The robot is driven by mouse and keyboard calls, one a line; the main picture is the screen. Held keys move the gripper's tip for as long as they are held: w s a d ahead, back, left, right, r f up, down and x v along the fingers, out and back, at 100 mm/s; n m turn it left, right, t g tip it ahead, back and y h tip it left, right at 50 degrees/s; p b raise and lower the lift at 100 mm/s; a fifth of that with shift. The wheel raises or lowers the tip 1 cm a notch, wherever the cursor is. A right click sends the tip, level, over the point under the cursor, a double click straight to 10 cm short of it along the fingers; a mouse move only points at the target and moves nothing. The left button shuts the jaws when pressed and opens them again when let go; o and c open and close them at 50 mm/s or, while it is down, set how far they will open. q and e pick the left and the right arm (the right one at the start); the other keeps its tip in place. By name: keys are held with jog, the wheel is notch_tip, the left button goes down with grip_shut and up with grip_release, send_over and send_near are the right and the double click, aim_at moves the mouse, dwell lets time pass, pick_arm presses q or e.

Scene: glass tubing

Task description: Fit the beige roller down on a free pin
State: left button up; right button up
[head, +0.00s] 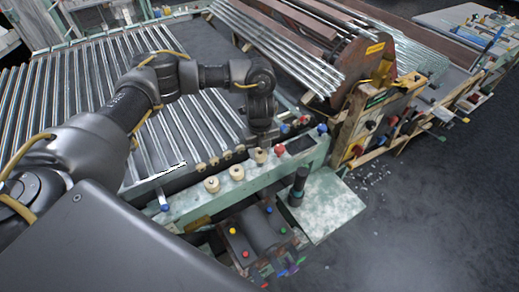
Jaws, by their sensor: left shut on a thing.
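My left gripper (261,143) comes in from the left and points down over the pale green rail at the end of the roller bed. It is shut on a beige roller (260,156), which shows just below its fingers. I cannot tell whether this roller touches the rail. Two other beige rollers, one nearer (211,185) and one in the middle (236,173), sit upright on the rail to the left. The pin under the held roller is hidden. My right gripper is out of view.
A red knob (279,150) stands close right of the held roller. A black upright cylinder (298,187) stands on a pale green plate (322,210). A box with coloured buttons (257,235) lies in front. Glass tubes (275,45) lie behind, beside a brown disc (379,70).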

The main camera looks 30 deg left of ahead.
aim_at(260, 156)
pick_arm(q)
jog(key=shift+f+b, duration=1.1)
jog(key=shift+f, duration=0.6)
jog(key=o, duration=1.1)
jog(key=shift+c, duration=0.2)
jog(key=shift+r, duration=0.1)
notch_tip(260, 156, up, 11)
jog(key=shift+b, duration=0.4)
jog(key=shift+f, duration=0.2)
